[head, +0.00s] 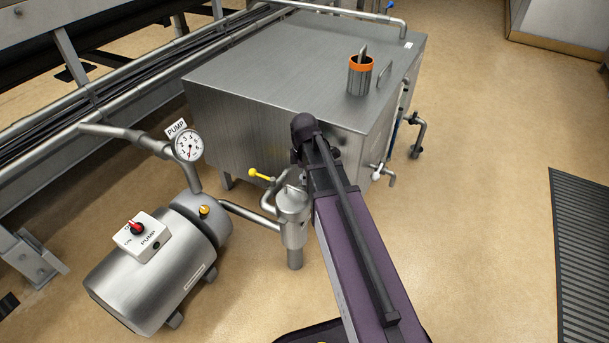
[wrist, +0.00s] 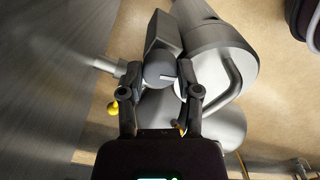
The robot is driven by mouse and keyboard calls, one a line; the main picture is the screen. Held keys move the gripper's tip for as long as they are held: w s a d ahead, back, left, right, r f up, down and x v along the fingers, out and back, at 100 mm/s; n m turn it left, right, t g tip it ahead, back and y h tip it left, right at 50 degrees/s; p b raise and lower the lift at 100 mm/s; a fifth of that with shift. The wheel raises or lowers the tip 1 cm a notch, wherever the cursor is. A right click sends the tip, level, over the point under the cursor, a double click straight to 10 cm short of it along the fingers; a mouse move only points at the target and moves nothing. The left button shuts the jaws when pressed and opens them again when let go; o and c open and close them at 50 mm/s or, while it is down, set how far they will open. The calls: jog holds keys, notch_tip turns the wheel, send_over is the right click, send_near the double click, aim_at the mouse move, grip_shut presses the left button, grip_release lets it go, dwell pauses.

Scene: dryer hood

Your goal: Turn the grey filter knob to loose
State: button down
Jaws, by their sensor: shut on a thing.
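The grey filter knob (wrist: 157,69) is round and carries a short white mark, which points to the right in the wrist view. My gripper (wrist: 160,88) has one finger on each side of the knob and is shut on it. The steel filter housing (wrist: 215,52) with its curved bar lies just right of the knob in the wrist view. In the head view the filter (head: 293,215) stands left of my arm. The knob and my fingertips are hidden there behind my arm. I cannot read any label by the knob.
A large steel tank (head: 260,85) with an orange-rimmed can (head: 360,75) stands behind. A yellow valve handle (head: 261,175) sits close left of the filter. The pump (head: 155,275), its red switch (head: 137,228) and a gauge (head: 188,146) are at left.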

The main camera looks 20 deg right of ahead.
jog(key=shift+c, duration=1.5)
grip_release()
jog(key=shift+m, duration=0.5)
